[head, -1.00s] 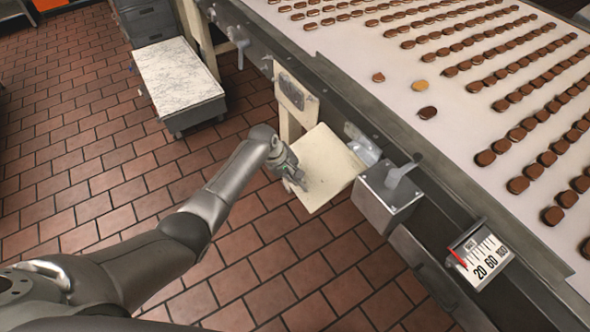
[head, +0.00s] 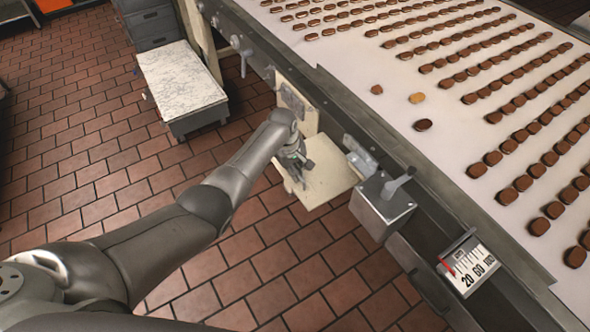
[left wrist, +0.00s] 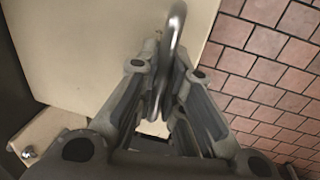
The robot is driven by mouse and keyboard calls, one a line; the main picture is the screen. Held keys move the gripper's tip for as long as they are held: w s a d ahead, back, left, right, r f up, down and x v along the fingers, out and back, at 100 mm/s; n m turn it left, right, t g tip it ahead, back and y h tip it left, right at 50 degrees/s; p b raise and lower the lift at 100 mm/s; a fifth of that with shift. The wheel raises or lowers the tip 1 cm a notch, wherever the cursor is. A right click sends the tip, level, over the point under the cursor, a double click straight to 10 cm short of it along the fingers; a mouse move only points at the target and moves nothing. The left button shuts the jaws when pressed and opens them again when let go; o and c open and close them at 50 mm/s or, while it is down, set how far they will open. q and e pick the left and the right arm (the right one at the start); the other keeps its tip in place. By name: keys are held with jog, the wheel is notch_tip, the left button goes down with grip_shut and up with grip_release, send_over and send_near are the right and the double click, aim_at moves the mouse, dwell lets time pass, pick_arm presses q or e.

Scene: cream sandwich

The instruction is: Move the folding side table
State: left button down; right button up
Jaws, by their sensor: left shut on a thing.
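The folding side table is a cream square panel (head: 330,185) hinged low on the side of the conveyor, beside its upright cream bracket (head: 297,108). It stands out from the conveyor and looks close to level. My left gripper (head: 294,160) is at its outer left edge, shut on a curved metal handle. In the left wrist view, the handle (left wrist: 176,30) runs between the fingers of the gripper (left wrist: 166,72), with the cream panel (left wrist: 85,45) behind and to the left. The fingers hide part of the handle. My right gripper is not in view.
The conveyor (head: 440,175) carries rows of brown sandwiches along the right. A marble-topped cart (head: 180,80) stands at upper left. The tiled floor (head: 75,170) is clear at left.

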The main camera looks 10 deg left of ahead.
pick_arm(q)
jog(key=shift+w+d+r, duration=0.1)
jog(key=shift+w+r, duration=0.05)
jog(key=shift+r, duration=0.1)
jog(key=c, duration=1.7)
grip_release()
jog(key=shift+o, duration=0.9)
notch_tip(320, 180, up, 12)
jog(key=s+a, duration=0.1)
jog(key=shift+s+a, duration=0.25)
jog(key=shift+s, duration=0.1)
jog(key=shift+f, duration=0.1)
